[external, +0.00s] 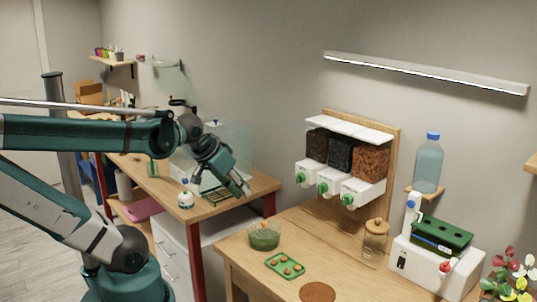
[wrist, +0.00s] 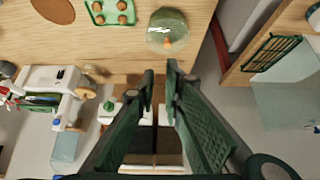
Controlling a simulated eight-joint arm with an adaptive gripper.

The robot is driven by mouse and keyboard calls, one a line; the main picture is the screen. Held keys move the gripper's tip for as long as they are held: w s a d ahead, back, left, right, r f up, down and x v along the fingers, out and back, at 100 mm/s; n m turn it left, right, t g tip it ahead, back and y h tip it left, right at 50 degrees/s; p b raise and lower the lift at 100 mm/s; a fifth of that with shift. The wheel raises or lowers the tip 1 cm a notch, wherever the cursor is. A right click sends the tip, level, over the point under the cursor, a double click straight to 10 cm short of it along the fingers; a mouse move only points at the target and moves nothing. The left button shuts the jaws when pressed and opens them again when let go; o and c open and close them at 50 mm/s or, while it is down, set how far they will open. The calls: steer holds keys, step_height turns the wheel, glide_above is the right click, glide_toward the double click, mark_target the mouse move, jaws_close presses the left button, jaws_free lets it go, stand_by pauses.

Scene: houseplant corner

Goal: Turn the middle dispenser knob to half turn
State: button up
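The dispenser (external: 340,153) is mounted on a wooden board on the wall, with three clear bins of dark and brown material. Each bin has a white outlet with a green knob. The middle knob (external: 323,188) sits between the left knob (external: 301,178) and the right knob (external: 348,200). My gripper (external: 243,188) is left of the dispenser, apart from the knobs. In the wrist view my gripper (wrist: 160,72) has a gap between its fingertips and holds nothing. A green knob (wrist: 108,106) shows left of the fingers there; the fingers hide much of the dispenser.
The wooden table (external: 290,232) below bears a green bowl (external: 264,236), a green tray (external: 285,266), a brown disc (external: 317,292) and a lidded jar (external: 375,239). A white machine (external: 425,265) and a blue bottle (external: 429,165) stand at right. A glass tank is behind my gripper.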

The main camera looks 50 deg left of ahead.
steer(key=o, duration=0.7)
steer(key=shift+w+a+f, duration=0.15)
steer(key=shift+w+a, duration=0.1)
steer(key=shift+w, duration=0.1)
steer(key=shift+o, duration=0.4)
steer(key=w+a+f+n+t+y+b, duration=0.2)
steer(key=w+a+y, duration=0.1)
steer(key=w, duration=0.5)
steer(key=shift+w+a, duration=0.4)
steer(key=shift+a, duration=0.45)
steer(key=w+t+y+b, duration=0.1)
steer(key=w+t+b, duration=0.15)
steer(key=w, duration=0.45)
steer(key=m+t+h+b, duration=0.2)
steer(key=t+h+b, duration=0.2)
steer(key=t, duration=0.2)
glide_toward(319, 189)
steer(key=w, duration=0.2)
steer(key=shift+s+f, duration=0.1)
steer(key=shift+f, duration=0.05)
steer(key=shift+w+b, duration=0.3)
steer(key=shift+w, duration=3.65)
